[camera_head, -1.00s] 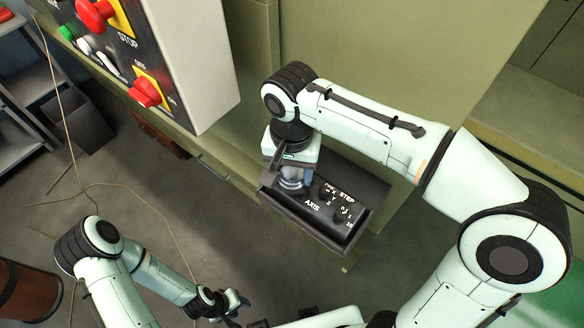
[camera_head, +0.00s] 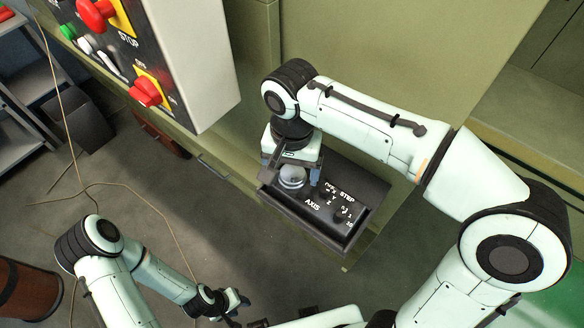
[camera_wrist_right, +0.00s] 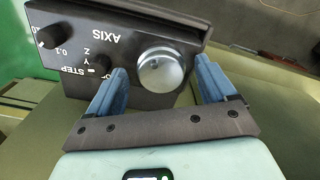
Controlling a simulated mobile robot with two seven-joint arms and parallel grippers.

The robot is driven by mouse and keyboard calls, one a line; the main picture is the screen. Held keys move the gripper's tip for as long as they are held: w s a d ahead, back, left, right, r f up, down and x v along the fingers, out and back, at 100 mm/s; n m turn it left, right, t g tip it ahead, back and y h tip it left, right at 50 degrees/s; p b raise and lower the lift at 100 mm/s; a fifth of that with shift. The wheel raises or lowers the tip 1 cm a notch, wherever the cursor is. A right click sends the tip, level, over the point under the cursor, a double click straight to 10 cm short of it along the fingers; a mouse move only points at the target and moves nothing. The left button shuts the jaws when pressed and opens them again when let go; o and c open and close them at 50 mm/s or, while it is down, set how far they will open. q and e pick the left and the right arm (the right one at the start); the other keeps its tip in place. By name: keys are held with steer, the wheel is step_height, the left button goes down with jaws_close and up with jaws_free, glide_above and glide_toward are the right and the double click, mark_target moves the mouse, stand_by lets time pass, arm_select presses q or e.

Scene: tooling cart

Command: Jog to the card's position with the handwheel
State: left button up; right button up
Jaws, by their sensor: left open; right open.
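The silver handwheel (camera_head: 291,178) sits on the left part of the dark jog pendant (camera_head: 330,232), which has AXIS and STEP lettering. In the right wrist view the handwheel (camera_wrist_right: 161,70) lies between the two blue fingers of my right gripper (camera_wrist_right: 165,82), which are spread on either side of it with gaps. The axis knob (camera_wrist_right: 100,65) and step knob (camera_wrist_right: 49,36) show left of the handwheel. My right gripper (camera_head: 293,178) is open over the handwheel. My left gripper (camera_head: 236,302) is open and empty, low near the bottom of the head view. No card with a position is readable.
The green machine wall (camera_head: 390,60) stands behind the pendant. A dark bin (camera_head: 83,125), loose cable (camera_head: 105,187) and brown drum (camera_head: 30,292) are at the left. The middle floor is clear.

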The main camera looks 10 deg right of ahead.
mark_target(292, 175)
arm_select(q)
steer(key=shift+t, duration=0.3)
steer(key=w+r+p, duration=0.2)
steer(key=w+r, duration=0.1)
steer(key=w, duration=0.1)
steer(key=shift+w+r+p, duration=0.1)
steer(key=shift+r+p, duration=0.3)
arm_select(e)
step_height(292, 175, up, 13)
